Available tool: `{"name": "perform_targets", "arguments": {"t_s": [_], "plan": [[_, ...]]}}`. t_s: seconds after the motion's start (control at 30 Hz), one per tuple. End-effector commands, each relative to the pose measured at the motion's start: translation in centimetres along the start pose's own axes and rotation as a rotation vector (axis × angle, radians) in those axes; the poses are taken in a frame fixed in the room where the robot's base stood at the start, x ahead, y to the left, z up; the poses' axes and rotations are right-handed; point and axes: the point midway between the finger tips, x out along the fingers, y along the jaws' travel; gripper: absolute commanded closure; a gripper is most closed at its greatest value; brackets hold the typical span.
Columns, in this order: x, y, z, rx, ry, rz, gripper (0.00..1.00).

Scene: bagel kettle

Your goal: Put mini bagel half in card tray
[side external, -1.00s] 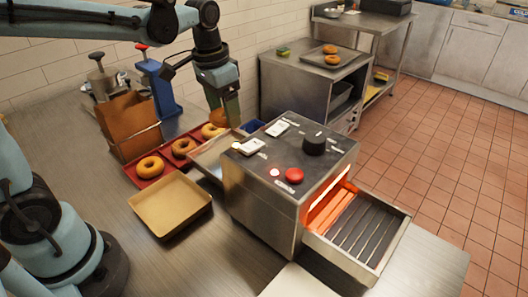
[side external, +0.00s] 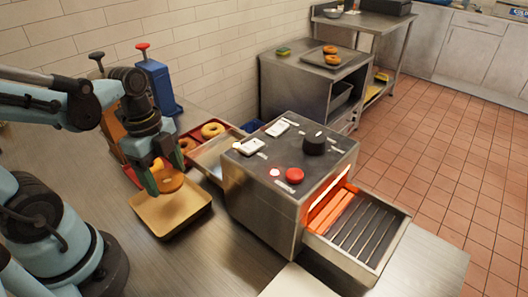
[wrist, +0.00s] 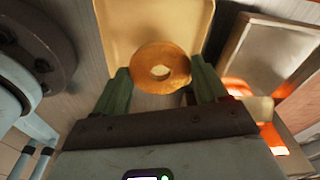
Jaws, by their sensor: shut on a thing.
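The mini bagel half (wrist: 160,82) is a golden-brown ring in the wrist view, held between the two green fingers of my gripper (wrist: 160,88). In the side view my gripper (side external: 166,182) is above the back part of the card tray, with the bagel half (side external: 171,183) between its fingers. The card tray (side external: 170,218) is a shallow tan square on the steel counter; it also shows beyond the bagel in the wrist view (wrist: 150,22). The tray's visible floor is empty. I cannot tell the exact height of the bagel above it.
A steel toaster (side external: 262,205) with glowing bars and an open grille drawer stands right of the tray. A red tray (side external: 221,131) with bagels lies behind, partly hidden by my arm. A blue dispenser (side external: 158,85) stands near the wall.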

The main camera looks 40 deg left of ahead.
Motion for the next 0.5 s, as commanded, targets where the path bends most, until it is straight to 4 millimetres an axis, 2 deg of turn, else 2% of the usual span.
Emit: {"name": "perform_targets", "arguments": {"t_s": [0.13, 0.27, 0.5], "plan": [[0.6, 0.9, 0.2, 0.058, 0.005, 0.005, 0.60], [1.1, 0.9, 0.3, 0.070, 0.006, 0.006, 0.60], [3.3, 0.9, 0.5, 0.069, 0.005, 0.006, 0.60]]}}
